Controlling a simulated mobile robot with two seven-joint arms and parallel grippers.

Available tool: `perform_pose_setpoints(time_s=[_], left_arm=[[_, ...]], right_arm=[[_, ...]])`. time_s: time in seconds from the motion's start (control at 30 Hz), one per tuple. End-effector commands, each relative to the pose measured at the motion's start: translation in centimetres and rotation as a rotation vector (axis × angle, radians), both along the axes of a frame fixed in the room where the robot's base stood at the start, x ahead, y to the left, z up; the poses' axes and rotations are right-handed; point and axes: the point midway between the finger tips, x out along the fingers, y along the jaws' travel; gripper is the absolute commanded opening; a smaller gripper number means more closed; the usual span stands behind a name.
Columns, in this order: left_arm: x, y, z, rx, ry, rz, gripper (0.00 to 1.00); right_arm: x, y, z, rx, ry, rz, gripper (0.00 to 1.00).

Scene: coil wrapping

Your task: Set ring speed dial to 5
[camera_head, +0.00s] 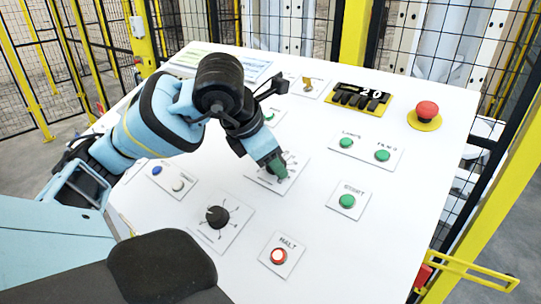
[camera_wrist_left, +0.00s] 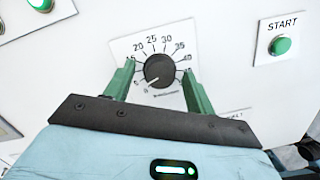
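A round black dial (camera_wrist_left: 159,71) sits on a white plate with a scale; 15, 20, 25, 30 and 35 are readable around its upper side, with smaller numbers lower left. A light mark shows at its lower left, near the 0. The green fingers of my left gripper (camera_wrist_left: 159,88) stand open on either side of the dial, with a gap to each side. In the head view my left gripper (camera_head: 276,168) covers most of this dial on its plate (camera_head: 296,160). The dial's name is too small to read. My right gripper is not in view.
A second black dial (camera_head: 217,216) is nearer on the sloped white panel (camera_head: 330,250). Yellow-framed fencing (camera_head: 490,140) borders the panel.

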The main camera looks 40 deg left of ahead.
Motion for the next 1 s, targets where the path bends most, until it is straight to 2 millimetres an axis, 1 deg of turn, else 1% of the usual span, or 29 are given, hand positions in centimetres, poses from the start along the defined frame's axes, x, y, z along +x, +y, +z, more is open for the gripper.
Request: perform_pose_setpoints(time_s=[0.23, 0.33, 0.47, 0.6, 0.73, 0.83, 1.0], left_arm=[[0.0, 0.0, 0.1, 0.000, -0.001, 0.000, 0.55], [-0.2, 0.0, 0.5, 0.000, -0.003, 0.000, 0.55], [-1.0, 0.0, 2.0, 0.000, -0.006, 0.000, 0.55], [-2.3, 0.1, 4.1, -0.001, -0.009, 0.001, 0.55], [-3.2, 0.0, 5.6, 0.000, -0.007, -0.001, 0.55], [-3.8, 0.0, 6.3, 0.000, -0.004, 0.000, 0.55], [-4.1, 0.0, 6.8, -0.001, -0.002, 0.000, 0.55]], right_arm=[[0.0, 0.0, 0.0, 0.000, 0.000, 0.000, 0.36], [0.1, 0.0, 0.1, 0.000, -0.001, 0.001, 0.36], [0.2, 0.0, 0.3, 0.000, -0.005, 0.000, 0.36], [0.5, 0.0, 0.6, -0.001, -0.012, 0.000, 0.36], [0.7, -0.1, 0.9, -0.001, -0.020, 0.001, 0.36], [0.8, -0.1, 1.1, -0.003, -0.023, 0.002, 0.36], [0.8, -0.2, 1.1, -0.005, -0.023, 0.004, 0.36]])
